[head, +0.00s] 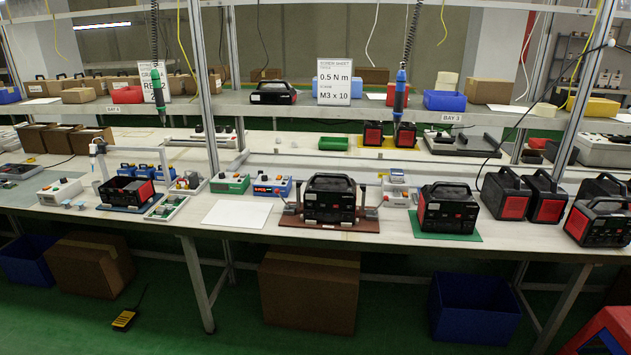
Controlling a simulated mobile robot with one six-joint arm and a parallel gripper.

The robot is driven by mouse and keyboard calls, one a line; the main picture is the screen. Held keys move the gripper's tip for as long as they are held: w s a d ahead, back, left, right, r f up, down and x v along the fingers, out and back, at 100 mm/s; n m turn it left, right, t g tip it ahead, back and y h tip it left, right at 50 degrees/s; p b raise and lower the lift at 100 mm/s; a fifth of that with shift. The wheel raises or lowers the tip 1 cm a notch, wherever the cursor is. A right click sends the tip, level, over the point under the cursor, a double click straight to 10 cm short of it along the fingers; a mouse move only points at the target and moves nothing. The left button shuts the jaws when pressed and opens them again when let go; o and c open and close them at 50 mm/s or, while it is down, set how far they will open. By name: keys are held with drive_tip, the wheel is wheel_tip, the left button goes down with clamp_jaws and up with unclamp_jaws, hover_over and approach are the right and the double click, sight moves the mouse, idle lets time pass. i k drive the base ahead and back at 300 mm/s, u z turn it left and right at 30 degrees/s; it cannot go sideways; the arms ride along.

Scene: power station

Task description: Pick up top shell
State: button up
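No part is clearly marked as a separate top shell, and I cannot tell which one it is. A black handled shell (273,93) lies on the upper shelf at left of centre. A black and red housing, seemingly open on top (127,190), sits on a blue plate at the bench's left. A black handled unit (330,199) stands in a brown fixture at the middle of the bench. Another black and red handled unit (447,208) stands on a green mat (470,237) to its right. My gripper is not in view.
Several black and red units (548,198) crowd the bench's right end. A white sheet (237,214) lies left of the brown fixture. Uprights rise through the bench area. A cardboard box (309,290) and blue bins (473,308) stand below.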

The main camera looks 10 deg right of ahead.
sight(330, 188)
drive_tip(key=u, duration=0.4)
drive_tip(key=i, duration=0.6)
drive_tip(key=u, duration=0.85)
drive_tip(key=i, duration=0.55)
drive_tip(key=u, duration=0.35)
